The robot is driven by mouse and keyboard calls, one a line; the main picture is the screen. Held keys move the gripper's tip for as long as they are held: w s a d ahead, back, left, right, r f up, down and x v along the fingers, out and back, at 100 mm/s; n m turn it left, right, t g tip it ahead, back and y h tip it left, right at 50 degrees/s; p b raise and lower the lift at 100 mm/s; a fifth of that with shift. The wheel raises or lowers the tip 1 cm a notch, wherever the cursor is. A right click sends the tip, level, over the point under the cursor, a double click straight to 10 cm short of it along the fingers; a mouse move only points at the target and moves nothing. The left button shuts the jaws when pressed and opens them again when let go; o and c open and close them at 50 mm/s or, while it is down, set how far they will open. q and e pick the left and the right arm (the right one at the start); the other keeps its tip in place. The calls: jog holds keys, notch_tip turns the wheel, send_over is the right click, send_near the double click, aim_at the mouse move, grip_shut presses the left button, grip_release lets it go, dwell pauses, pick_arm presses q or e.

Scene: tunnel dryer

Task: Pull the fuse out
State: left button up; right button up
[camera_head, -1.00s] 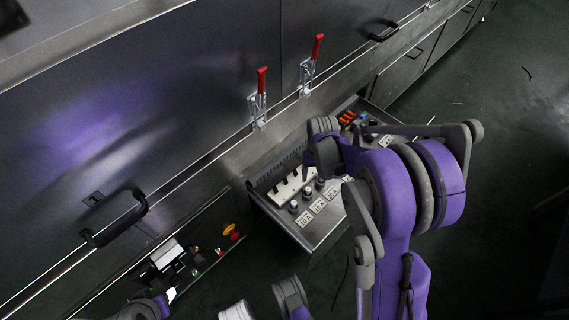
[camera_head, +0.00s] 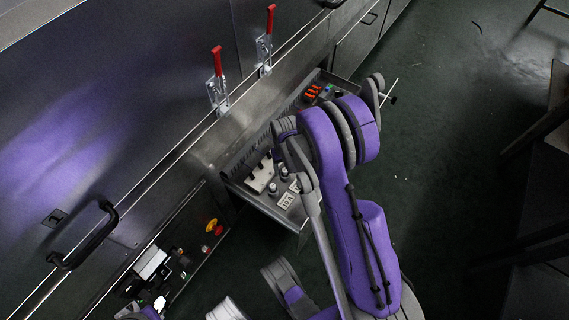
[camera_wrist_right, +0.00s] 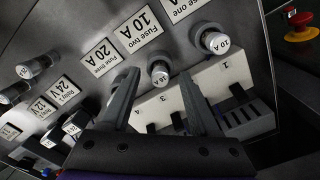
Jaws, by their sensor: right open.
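An open drawer (camera_head: 270,208) holds a row of fuses with printed labels. In the right wrist view, a round fuse with a light cap (camera_wrist_right: 160,74) sits upright in the panel beside the "Fuse two 10 A" label (camera_wrist_right: 133,33). My right gripper (camera_wrist_right: 160,82) is open, its two grey fingers on either side of this fuse; contact cannot be told. In the head view my right arm hides much of the drawer. A purple part of my left arm (camera_head: 147,312) shows at the bottom edge.
Red-handled clamps (camera_head: 217,62) stand on the cabinet ledge above the drawer. A white block with numbered slots (camera_wrist_right: 172,108) lies under my right fingers. A red emergency button (camera_wrist_right: 299,20) is at the upper right.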

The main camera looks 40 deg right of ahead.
jog(key=shift+f, duration=0.15)
grip_shut()
dwell(0.6)
